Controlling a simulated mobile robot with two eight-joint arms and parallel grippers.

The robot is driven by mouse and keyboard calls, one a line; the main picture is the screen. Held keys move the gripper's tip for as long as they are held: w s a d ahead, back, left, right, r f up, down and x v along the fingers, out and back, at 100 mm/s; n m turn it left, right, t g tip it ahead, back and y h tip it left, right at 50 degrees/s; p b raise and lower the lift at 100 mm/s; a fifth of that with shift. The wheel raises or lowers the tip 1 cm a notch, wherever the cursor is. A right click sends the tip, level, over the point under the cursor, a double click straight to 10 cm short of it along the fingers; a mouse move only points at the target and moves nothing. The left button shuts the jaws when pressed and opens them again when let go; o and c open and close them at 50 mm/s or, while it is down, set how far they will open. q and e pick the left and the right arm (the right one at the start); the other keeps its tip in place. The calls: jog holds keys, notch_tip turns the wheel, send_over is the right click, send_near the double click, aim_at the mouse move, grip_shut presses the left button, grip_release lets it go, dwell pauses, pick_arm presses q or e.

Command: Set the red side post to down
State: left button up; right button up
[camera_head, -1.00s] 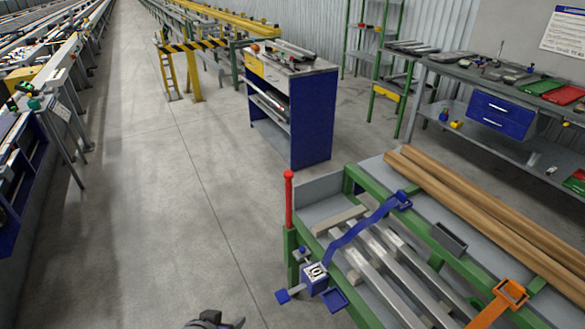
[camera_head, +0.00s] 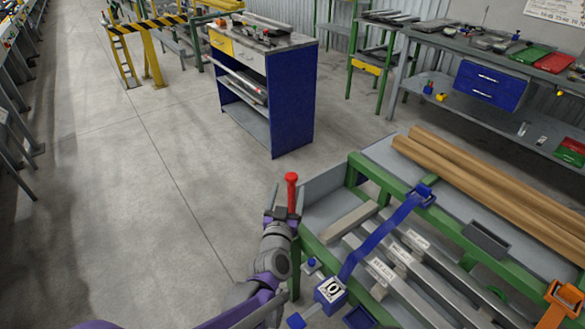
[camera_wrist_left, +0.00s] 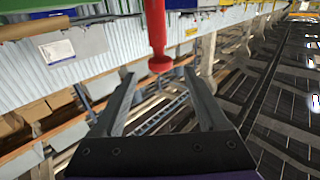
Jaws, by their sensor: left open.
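The lower part of the post is hidden behind my arm in the head view. My right gripper is not in view.
The green-framed table (camera_head: 395,195) carries grey bars, brown tubes (camera_head: 480,185), a blue strap (camera_head: 385,235) and an orange clamp (camera_head: 565,295). A blue cabinet (camera_head: 290,105) stands behind. The floor left of the post is clear.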

aim_at(292, 173)
pick_arm(q)
jog(key=w, duration=0.3)
jog(key=w+d, duration=0.1)
jog(key=w, duration=0.5)
jog(key=shift+w+d+p, duration=0.2)
jog(key=shift+w+p, duration=0.05)
jog(key=shift+p, duration=0.05)
grip_shut()
dwell(1.0)
